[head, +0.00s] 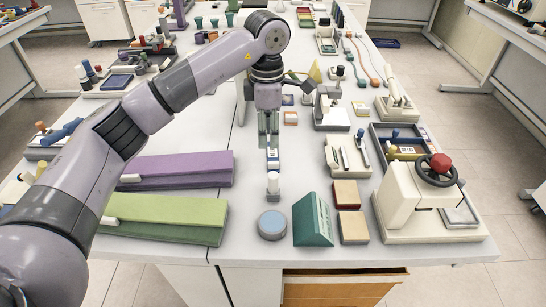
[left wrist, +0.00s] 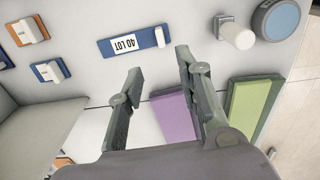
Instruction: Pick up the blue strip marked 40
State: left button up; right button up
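The blue strip with a white label reading "40 LOT" (left wrist: 120,46) lies flat on the white table in the left wrist view. A small white block sits at one end of it. In the head view the strip (head: 273,165) lies in front of my left gripper (head: 268,130), partly hidden by it. My left gripper (left wrist: 158,62) is open and empty in the left wrist view, its two fingertips apart just short of the strip's white-block end. My right gripper is not in view.
A white cylinder (head: 273,185) and a round blue-topped tin (head: 271,225) stand in front of the strip. Purple (head: 185,168) and green (head: 165,215) long blocks lie left. A green wedge (head: 311,222) and a hand-wheel press (head: 405,205) stand right.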

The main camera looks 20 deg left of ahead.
aim_at(270, 162)
pick_arm(q)
notch_tip(270, 162, down, 4)
jog(key=shift+r, duration=0.2)
jog(key=shift+s+d+f+p, duration=0.1)
jog(key=shift+f+p, duration=0.4)
notch_tip(270, 162, down, 4)
jog(key=shift+d+r+p, duration=0.15)
jog(key=shift+p, duration=0.45)
jog(key=shift+f, duration=0.4)
jog(key=shift+c, duration=0.2)
grip_shut()
